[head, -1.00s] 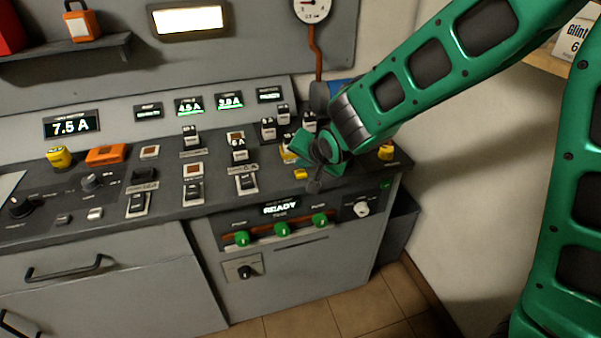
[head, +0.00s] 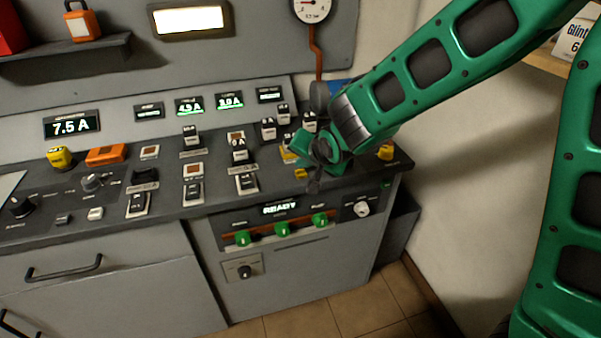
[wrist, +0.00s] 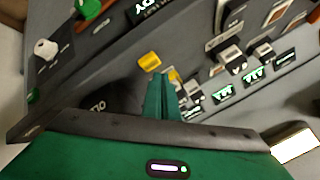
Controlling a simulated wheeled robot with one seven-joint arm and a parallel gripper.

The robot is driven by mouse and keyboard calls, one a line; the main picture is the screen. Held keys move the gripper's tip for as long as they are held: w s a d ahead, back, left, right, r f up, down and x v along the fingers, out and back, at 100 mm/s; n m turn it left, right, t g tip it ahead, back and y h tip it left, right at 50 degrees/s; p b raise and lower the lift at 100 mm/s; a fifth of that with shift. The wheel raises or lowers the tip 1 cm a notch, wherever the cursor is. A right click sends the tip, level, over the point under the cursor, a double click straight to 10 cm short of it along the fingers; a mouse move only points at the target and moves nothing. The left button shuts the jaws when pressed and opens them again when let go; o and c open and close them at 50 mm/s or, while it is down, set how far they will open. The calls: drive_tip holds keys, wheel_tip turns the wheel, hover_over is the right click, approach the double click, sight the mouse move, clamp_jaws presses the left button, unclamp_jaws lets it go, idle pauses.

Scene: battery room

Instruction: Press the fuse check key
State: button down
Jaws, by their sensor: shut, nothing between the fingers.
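My gripper (head: 302,143) is over the right end of the grey console (head: 215,205). In the wrist view its two green fingers (wrist: 158,90) are together, with nothing visible between them. A small yellow key (head: 301,174) lies on the console top near the front edge, below the gripper in the head view. In the wrist view the yellow key (wrist: 150,61) is just beyond the fingertips, and I cannot tell whether they touch. Another yellow part (wrist: 174,76) is partly hidden beside the fingers. No label naming the fuse check key is readable.
Several fuse-like blocks (head: 239,150) stand upright left of my gripper. A yellow-orange knob (head: 386,151) is to its right. The front panel has a READY display (head: 281,209) and green knobs (head: 282,229). A gauge (head: 312,10) hangs above. Open floor (head: 345,312) lies in front.

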sight(303, 175)
drive_tip(key=shift+f, duration=0.1)
drive_tip(key=shift+f, duration=0.3)
drive_tip(key=shift+f, duration=0.4)
idle(0.8)
drive_tip(key=shift+r, duration=0.85)
drive_tip(key=shift+r, duration=2.5)
drive_tip(key=shift+d, duration=0.1)
